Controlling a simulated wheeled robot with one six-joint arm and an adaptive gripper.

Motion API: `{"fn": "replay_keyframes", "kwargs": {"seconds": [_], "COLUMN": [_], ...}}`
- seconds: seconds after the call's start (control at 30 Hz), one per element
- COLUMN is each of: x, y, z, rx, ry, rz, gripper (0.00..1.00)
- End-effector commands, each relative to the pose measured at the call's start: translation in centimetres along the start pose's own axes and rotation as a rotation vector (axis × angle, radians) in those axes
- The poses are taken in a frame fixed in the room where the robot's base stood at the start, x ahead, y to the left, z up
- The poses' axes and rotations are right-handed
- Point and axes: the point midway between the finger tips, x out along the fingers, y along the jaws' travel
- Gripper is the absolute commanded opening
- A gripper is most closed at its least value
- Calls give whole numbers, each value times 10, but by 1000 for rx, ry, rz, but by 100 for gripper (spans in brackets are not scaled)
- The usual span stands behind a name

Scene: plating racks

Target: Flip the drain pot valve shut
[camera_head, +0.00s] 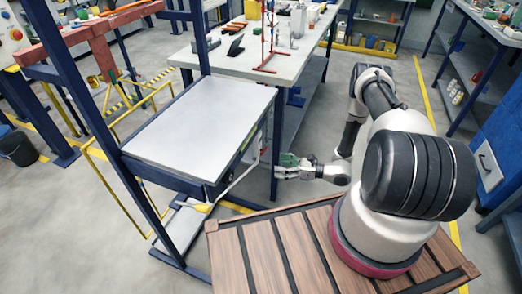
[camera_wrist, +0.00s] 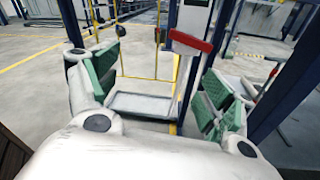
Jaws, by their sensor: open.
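My gripper (camera_head: 284,166) is beside the right end of the grey-topped rack, its green-padded fingers pointing left toward it. In the wrist view my gripper (camera_wrist: 164,88) is open, with nothing between its pads. A red lever handle (camera_wrist: 190,42) shows ahead, between the fingers and nearer the right one, apart from both. It looks like the valve handle and lies slanted across the picture. A pale pipe (camera_wrist: 188,85) runs down below it.
The grey-topped rack (camera_head: 200,125) has dark blue posts and a low shelf (camera_head: 180,230). A blue post (camera_wrist: 285,75) stands close beyond the right finger. A workbench (camera_head: 310,50) with tools stands behind. Yellow rails (camera_head: 125,190) stand at left. Open floor lies right of the bench.

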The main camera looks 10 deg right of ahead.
Motion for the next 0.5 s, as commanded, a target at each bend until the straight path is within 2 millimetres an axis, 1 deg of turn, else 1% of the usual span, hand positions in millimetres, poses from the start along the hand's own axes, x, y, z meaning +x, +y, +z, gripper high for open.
{"fn": "replay_keyframes", "kwargs": {"seconds": [0.03,0.1,0.13,0.2,0.27,0.5], "x": [3,6,7,11,18,58], "y": [-16,-28,-30,-31,-31,-34], "z": [9,18,22,27,28,32], "rx": [-2,8,16,32,37,36], "ry": [-31,-69,-83,-103,-103,-100], "rz": [-40,-80,-92,-92,-89,-86], "gripper": [82,82,82,82,82,82]}}
